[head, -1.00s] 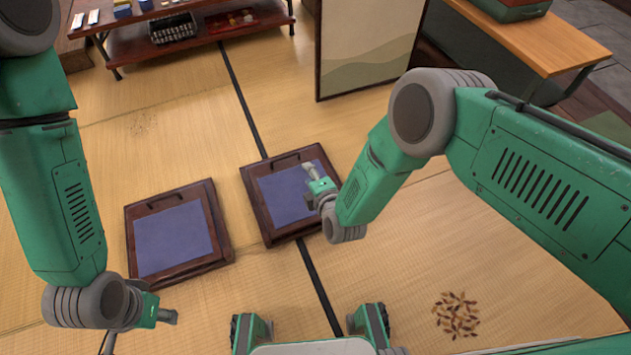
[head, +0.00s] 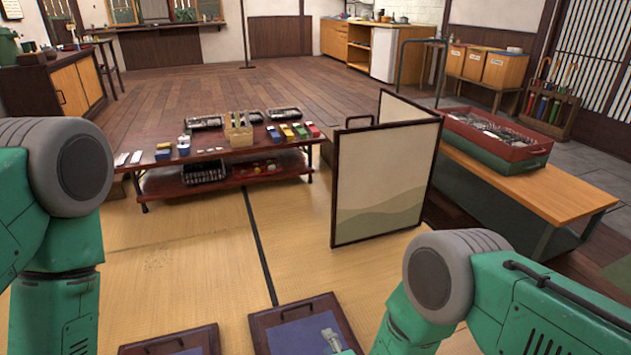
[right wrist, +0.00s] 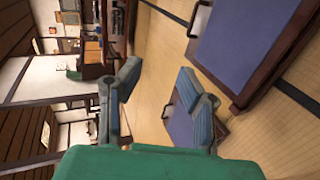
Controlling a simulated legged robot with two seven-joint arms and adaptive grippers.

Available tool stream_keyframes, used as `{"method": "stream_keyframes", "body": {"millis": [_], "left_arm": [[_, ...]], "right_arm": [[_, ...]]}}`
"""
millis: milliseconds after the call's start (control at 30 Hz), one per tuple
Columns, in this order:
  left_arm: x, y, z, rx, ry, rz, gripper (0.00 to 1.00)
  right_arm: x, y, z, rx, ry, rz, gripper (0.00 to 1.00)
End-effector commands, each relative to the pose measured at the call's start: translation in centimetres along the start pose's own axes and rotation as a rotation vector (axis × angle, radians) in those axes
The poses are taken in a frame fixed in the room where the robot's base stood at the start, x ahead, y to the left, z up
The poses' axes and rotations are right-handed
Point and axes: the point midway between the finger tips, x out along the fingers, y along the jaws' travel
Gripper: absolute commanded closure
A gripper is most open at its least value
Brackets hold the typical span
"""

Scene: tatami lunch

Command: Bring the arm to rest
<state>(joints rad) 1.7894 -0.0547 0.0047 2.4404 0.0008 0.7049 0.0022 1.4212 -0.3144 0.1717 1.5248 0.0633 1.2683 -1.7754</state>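My right gripper (head: 331,338) is partly in view at the bottom of the head view, in front of the right lunch tray (head: 262,322). The right wrist view shows its two fingers spread apart with nothing between them (right wrist: 157,72). My left arm comes in at the left of the head view, but its gripper is out of the picture. The left tray (head: 206,340) shows only its far part at the bottom edge. Both trays have dark wooden rims and blue inner surfaces, and no food or dishes show on them.
A low red-brown table (head: 220,158) with bowls, boxes and cutlery stands ahead on the tatami. A folding screen (head: 385,185) stands right of it. A wooden bench (head: 540,195) with a red crate (head: 497,150) is at the right. Tatami between trays and table is clear.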

Motion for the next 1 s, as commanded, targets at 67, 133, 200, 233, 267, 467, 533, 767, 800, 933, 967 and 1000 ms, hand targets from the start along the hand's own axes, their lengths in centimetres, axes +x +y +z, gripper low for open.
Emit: {"method": "stream_keyframes", "body": {"millis": [67, 133, 200, 233, 267, 467, 533, 767, 800, 933, 967, 1000], "left_arm": [[0.0, 0.0, 0.0, 0.0, 0.0, 0.0, 0.68], [0.0, 0.0, 0.0, 0.0, 0.0, 0.0, 0.68], [0.0, 0.0, 0.0, 0.0, 0.0, 0.0, 0.68], [0.0, 0.0, 0.0, 0.0, 0.0, 0.0, 0.68], [0.0, 0.0, 0.0, 0.0, 0.0, 0.0, 0.68], [0.0, 0.0, 0.0, 0.0, 0.0, 0.0, 0.68], [0.0, 0.0, 0.0, 0.0, 0.0, 0.0, 0.68], [0.0, 0.0, 0.0, 0.0, 0.0, 0.0, 0.68], [0.0, 0.0, 0.0, 0.0, 0.0, 0.0, 0.68], [-3.4, 0.0, -0.1, 0.0, -0.001, 0.0, 0.68], [-4.0, 0.0, -0.2, 0.0, 0.0, 0.0, 0.68], [-5.0, 0.0, -0.3, 0.0, 0.001, 0.0, 0.68]], "right_arm": [[-0.9, -0.8, 1.1, 0.059, -0.004, -0.049, 0.68], [-2.4, -2.0, 2.6, 0.165, -0.017, -0.126, 0.68], [-4.8, -3.7, 4.7, 0.315, -0.053, -0.23, 0.68], [-6.1, -4.4, 5.7, 0.391, -0.078, -0.279, 0.68], [-7.6, -5.1, 6.6, 0.469, -0.108, -0.33, 0.68], [-18.5, -8.5, 11.4, 0.98, -0.411, -0.594, 0.68], [-22.2, -9.1, 12.3, 1.128, -0.532, -0.649, 0.68], [-33.0, -9.4, 13.6, 1.509, -0.933, -0.738, 0.68], [-34.9, -9.3, 13.6, 1.566, -1.005, -0.742, 0.68], [-36.5, -6.3, 13.5, 1.588, -1.028, -0.74, 0.68], [-36.8, -5.7, 13.5, 1.587, -1.027, -0.74, 0.68], [-37.1, -4.8, 13.4, 1.587, -1.027, -0.739, 0.68]]}}
